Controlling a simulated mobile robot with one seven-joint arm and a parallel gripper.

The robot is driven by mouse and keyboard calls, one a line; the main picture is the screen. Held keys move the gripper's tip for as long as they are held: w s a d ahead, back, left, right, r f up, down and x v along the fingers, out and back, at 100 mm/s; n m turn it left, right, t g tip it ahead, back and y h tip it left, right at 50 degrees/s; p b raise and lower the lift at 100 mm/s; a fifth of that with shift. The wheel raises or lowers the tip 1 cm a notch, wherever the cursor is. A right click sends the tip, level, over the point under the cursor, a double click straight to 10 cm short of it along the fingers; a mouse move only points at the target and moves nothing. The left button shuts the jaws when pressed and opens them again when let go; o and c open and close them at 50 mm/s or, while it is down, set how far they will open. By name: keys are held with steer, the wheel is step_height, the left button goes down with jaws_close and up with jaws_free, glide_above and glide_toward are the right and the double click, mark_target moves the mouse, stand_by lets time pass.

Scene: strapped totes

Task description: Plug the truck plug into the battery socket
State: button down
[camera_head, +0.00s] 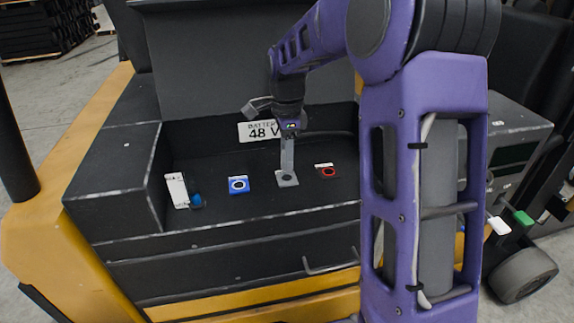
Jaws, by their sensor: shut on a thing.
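My gripper (288,132) points down over the open battery bay of a yellow and black truck and is shut on a narrow grey piece (287,155). This piece looks like the truck plug, but the gripper hides its top. Its lower end meets or stands just in front of a grey socket-like block (288,180) with a dark round mark; I cannot tell whether it touches or is seated. A blue block with a ring (239,185) lies to the left and a red one (327,171) to the right. Which is the battery socket is not readable.
A "BATTERY 48 V" label (262,131) is on the bay's back wall. A white piece (177,190) with a blue round part (196,200) sits at the bay's left. White (499,226) and green (523,218) connectors show at right. My purple arm hides the bay's right side.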

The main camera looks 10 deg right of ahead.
steer(key=shift+r, duration=1.55)
steer(key=shift+r, duration=3)
steer(key=shift+f, duration=0.1)
